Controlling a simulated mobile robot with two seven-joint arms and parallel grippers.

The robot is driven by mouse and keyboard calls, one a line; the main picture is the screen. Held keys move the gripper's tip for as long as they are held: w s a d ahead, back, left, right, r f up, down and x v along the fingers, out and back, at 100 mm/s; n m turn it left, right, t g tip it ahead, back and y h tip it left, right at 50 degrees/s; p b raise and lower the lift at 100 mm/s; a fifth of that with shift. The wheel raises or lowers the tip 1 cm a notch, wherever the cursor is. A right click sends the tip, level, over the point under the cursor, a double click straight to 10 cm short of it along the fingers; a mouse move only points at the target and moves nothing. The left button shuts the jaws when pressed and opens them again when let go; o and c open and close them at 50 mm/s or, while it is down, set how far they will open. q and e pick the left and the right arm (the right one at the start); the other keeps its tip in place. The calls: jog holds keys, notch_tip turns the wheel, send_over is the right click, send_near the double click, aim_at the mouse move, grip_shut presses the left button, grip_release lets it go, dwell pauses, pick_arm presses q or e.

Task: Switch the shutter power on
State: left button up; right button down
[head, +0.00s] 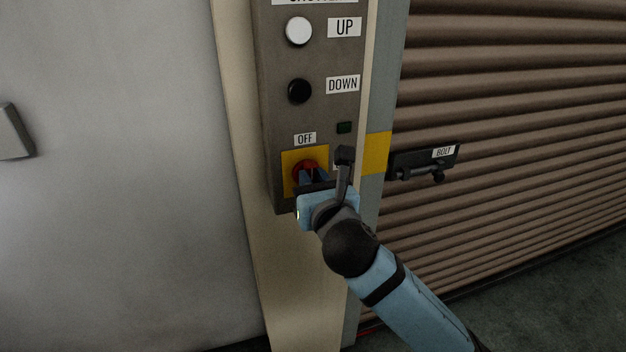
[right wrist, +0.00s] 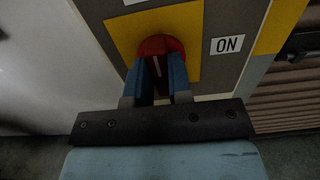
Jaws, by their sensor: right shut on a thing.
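The red rotary power switch (head: 303,167) sits on a yellow plate (head: 290,160) low on the grey control box (head: 272,110). An OFF label (head: 305,139) is above it. In the right wrist view the red switch (right wrist: 160,45) shows with an ON label (right wrist: 227,45) to its right. My right gripper (head: 312,177) is shut on the switch's handle, with one blue finger on each side. A white line on the handle points nearly straight up in the right wrist view. A small dark green lamp (head: 344,128) is above right of the switch and looks unlit. My left gripper is not seen.
Above the switch are a white UP button (head: 299,31) and a black DOWN button (head: 300,90). A grey wall (head: 120,200) fills the left.

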jog(key=shift+r+m+p, duration=0.1)
jog(key=shift+m+p, duration=0.8)
jog(key=shift+p, duration=0.25)
jog(key=m+p, duration=0.2)
jog(key=shift+d+m, duration=0.1)
jog(key=shift+m, duration=0.2)
jog(key=m+p, duration=0.2)
jog(key=shift+m, duration=0.4)
jog(key=shift+d+m+p, duration=0.1)
jog(key=shift+m+p, duration=0.5)
jog(key=shift+m, duration=0.3)
jog(key=m, duration=0.1)
jog(key=m+p, duration=0.1)
jog(key=m, duration=0.1)
jog(key=shift+f+m, duration=0.3)
jog(key=m+p, duration=0.1)
jog(key=m, duration=0.3)
jog(key=shift+w+d+f, duration=0.1)
jog(key=shift+f, duration=0.05)
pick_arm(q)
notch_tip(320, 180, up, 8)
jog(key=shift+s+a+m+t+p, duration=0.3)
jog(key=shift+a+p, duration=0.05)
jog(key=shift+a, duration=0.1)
pick_arm(e)
jog(key=shift+m, duration=0.7)
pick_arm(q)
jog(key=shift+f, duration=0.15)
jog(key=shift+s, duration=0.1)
